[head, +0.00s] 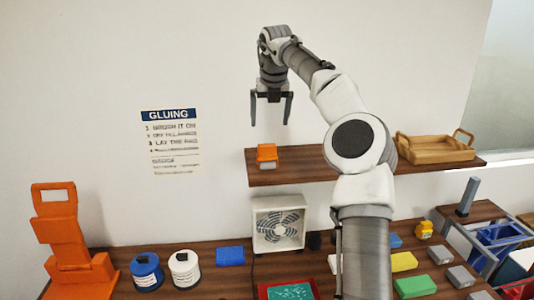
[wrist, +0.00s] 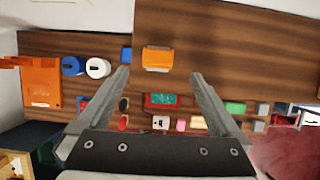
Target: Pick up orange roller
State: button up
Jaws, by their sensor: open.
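An orange block-like thing (head: 266,153), which I take to be the orange roller, sits near the left end of the wall shelf (head: 300,173). A pale patch shows on its front. My gripper (head: 270,118) is open and empty above it, fingers pointing down, with a clear gap between. In the wrist view the orange roller (wrist: 158,58) lies just beyond and between the two open fingertips (wrist: 160,73), on the brown shelf (wrist: 240,50). Nothing hides it there.
A wooden tray (head: 435,150) stands at the shelf's right end. The counter below holds an orange stand (head: 67,235), a blue tub (head: 146,271), a white tub (head: 184,268), a fan (head: 279,224) and several coloured blocks. A gluing notice (head: 171,140) hangs on the wall.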

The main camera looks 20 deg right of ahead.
aim_at(266, 154)
jog(key=x, duration=0.9)
jog(key=shift+w+f, duration=0.1)
jog(key=x, duration=0.3)
jog(key=p+x, duration=0.1)
jog(key=shift+a+f, duration=0.2)
jog(key=shift+f, duration=0.65)
jog(key=shift+r, duration=0.1)
jog(key=c, duration=1.3)
jog(key=shift+c, duration=0.2)
